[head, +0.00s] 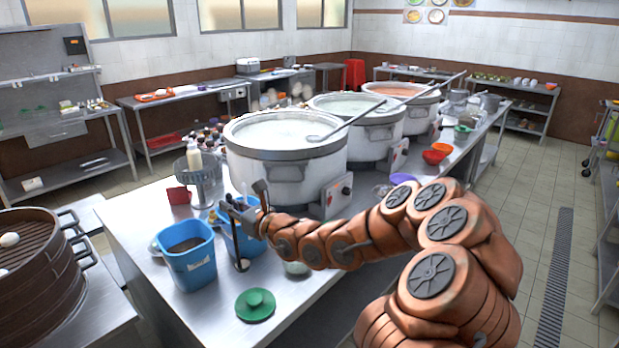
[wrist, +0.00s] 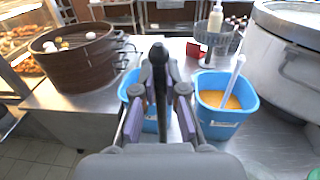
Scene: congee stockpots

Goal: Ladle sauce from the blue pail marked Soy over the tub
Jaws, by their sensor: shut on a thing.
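One blue pail (head: 188,268) holds dark brown sauce; its pale label is too small to read. A second blue pail (head: 228,243) stands beside it, partly behind my gripper. In the wrist view this second pail (wrist: 222,113) holds orange liquid and a pale-handled utensil. My gripper (head: 236,209) is shut on a dark ladle (wrist: 158,62), above the pails. The ladle's lower end (head: 242,265) hangs in front of the second pail, outside it. A pale tub-like container (head: 296,268) shows under my arm, mostly hidden. I cannot tell whether it is the tub.
A green lid (head: 255,305) lies on the steel counter (head: 205,315) near the front edge. A large stockpot (head: 285,165) stands behind the pails. A brown steamer (head: 40,270) is on a separate left table.

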